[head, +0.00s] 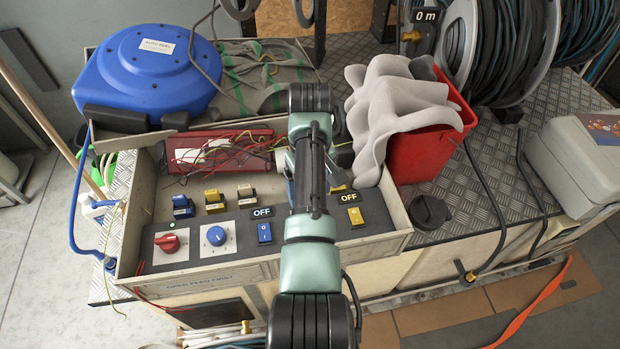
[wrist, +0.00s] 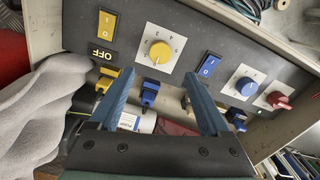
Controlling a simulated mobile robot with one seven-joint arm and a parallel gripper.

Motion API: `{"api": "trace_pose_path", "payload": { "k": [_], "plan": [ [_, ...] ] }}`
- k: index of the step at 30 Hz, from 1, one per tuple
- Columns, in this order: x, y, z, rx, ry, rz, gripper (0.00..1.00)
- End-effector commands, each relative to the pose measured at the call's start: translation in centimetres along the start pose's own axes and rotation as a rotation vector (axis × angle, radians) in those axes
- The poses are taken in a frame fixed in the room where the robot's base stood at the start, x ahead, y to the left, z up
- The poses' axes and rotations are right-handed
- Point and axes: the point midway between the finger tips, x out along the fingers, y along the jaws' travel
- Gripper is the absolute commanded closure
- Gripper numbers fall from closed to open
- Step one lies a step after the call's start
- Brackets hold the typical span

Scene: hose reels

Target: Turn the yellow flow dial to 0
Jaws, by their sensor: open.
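The yellow flow dial (wrist: 160,52) sits on a white square plate with small markings, on a dark panel in the wrist view. The markings and the dial's setting are too small to read surely. My gripper (wrist: 158,76) is open and empty, its two blue fingers apart. In the picture the dial lies between and just beyond the fingertips; I see no contact. In the head view my arm hides the dial and most of the gripper.
A yellow rocker (wrist: 107,22) and blue rocker (wrist: 208,65) flank the dial. A blue dial (head: 216,236) and red knob (head: 168,242) sit on the panel's left. Lever valves (head: 214,202) stand behind. A red bin (head: 425,145) with grey cloth (head: 395,105) is right.

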Motion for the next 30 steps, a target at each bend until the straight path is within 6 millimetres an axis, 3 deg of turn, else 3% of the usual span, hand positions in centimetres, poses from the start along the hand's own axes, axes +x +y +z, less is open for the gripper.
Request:
{"api": "trace_pose_path", "payload": {
  "k": [3,7,24,28,30],
  "plan": [
    [-1.7,0.0,-0.1,0.0,0.002,0.001,0.19],
    [-2.6,0.0,0.0,0.0,0.0,0.0,0.19],
    [-2.8,0.0,0.0,0.0,0.001,0.001,0.19],
    [-4.0,0.6,-1.2,0.013,0.07,0.035,0.19],
    [-5.6,1.3,-2.6,0.032,0.158,0.077,0.19]
  ]
}}
